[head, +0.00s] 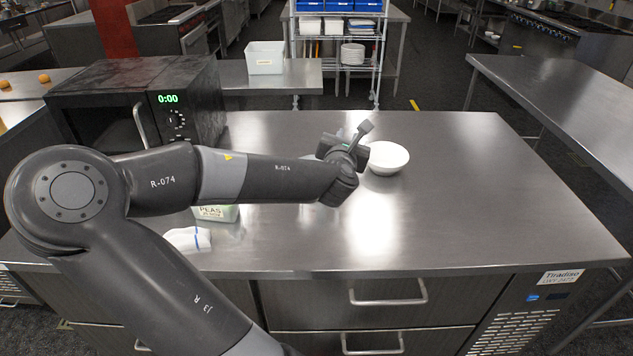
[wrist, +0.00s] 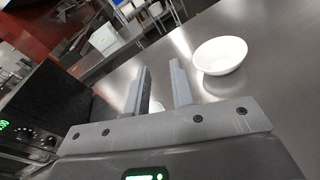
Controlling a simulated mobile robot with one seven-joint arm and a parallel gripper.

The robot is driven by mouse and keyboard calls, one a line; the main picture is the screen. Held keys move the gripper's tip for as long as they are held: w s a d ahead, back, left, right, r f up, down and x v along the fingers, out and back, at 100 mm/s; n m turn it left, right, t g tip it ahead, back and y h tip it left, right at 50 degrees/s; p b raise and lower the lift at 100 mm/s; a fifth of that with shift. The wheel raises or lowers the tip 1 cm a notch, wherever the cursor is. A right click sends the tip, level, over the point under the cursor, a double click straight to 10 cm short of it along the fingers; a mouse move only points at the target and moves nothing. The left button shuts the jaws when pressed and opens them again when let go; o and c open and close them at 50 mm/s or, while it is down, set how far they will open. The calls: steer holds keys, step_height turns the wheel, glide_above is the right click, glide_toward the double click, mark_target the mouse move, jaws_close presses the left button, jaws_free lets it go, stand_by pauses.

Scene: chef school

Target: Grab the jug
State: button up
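My gripper (head: 358,137) is above the steel counter (head: 460,215), left of a white bowl. Its two fingers (wrist: 160,68) are apart in the wrist view, with nothing seen held. I cannot make out a jug for certain in either view. A small piece of something white (wrist: 156,106) shows low between the fingers in the wrist view. Most of it is hidden by the gripper, so I cannot tell what it is.
The white bowl (head: 388,158) also shows in the wrist view (wrist: 220,55). A black microwave (head: 180,118) stands at the back left. A peas container (head: 217,213) and a white cloth (head: 188,239) are below my arm. The counter's right side is clear.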

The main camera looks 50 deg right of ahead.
step_height(320, 180, up, 4)
steer(key=a+n+t, duration=0.2)
steer(key=n, duration=0.2)
steer(key=f, duration=2.1)
steer(key=shift+w+d+f, duration=0.2)
steer(key=shift+w+f, duration=0.05)
steer(key=shift+w, duration=0.05)
steer(key=shift+w+d+f, duration=0.1)
steer(key=shift+f, duration=0.15)
steer(key=shift+w+d, duration=0.25)
steer(key=x, duration=0.6)
steer(key=shift+w+d, duration=0.1)
steer(key=shift+d, duration=0.2)
jaws_close()
steer(key=shift+r, duration=0.1)
